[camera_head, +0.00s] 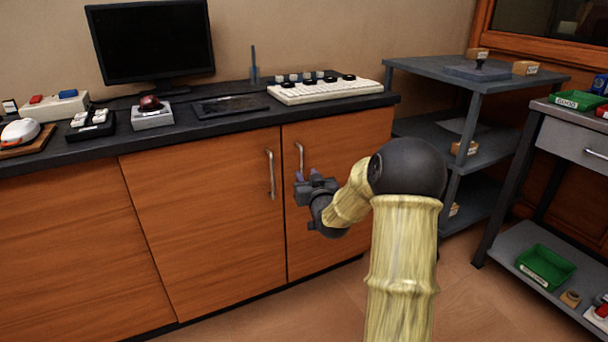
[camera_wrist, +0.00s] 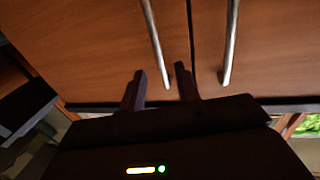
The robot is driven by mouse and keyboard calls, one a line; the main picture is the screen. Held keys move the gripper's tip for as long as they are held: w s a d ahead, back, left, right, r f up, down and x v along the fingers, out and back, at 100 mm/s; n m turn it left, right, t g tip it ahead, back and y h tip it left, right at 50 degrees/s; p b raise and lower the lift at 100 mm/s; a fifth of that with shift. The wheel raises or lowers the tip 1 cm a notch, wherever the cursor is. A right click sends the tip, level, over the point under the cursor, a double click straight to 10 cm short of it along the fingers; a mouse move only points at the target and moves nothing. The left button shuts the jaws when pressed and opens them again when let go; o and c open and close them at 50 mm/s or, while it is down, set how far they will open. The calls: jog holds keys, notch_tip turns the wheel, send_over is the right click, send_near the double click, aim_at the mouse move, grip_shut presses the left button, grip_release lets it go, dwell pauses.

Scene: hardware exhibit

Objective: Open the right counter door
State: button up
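The right counter door (camera_head: 336,195) is wood-brown and closed. Its upright metal bar handle (camera_head: 300,157) is near its left edge, just above and behind my gripper (camera_head: 306,177). In the wrist view, whose picture looks turned over, this handle (camera_wrist: 155,45) runs down between the two fingertips of my gripper (camera_wrist: 159,72). The fingers are apart, with a gap on each side of the bar. I cannot tell whether the bar is fully between the fingers in depth. My gripper hides part of the door.
The neighbouring door (camera_head: 205,215) is closed, and its handle (camera_head: 271,174) is close by; it also shows in the wrist view (camera_wrist: 230,45). A grey shelf (camera_head: 470,75) stands right of the counter. The floor (camera_head: 470,300) before the doors is clear.

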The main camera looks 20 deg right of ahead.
aim_at(302, 167)
jog(key=shift+w+d+b, duration=0.15)
jog(key=shift+w+b, duration=0.1)
jog(key=shift+w, duration=0.75)
jog(key=shift+w+d+b, duration=0.15)
jog(key=shift+w+b, duration=0.1)
jog(key=shift+w, duration=0.75)
jog(key=shift+c, duration=0.2)
grip_shut()
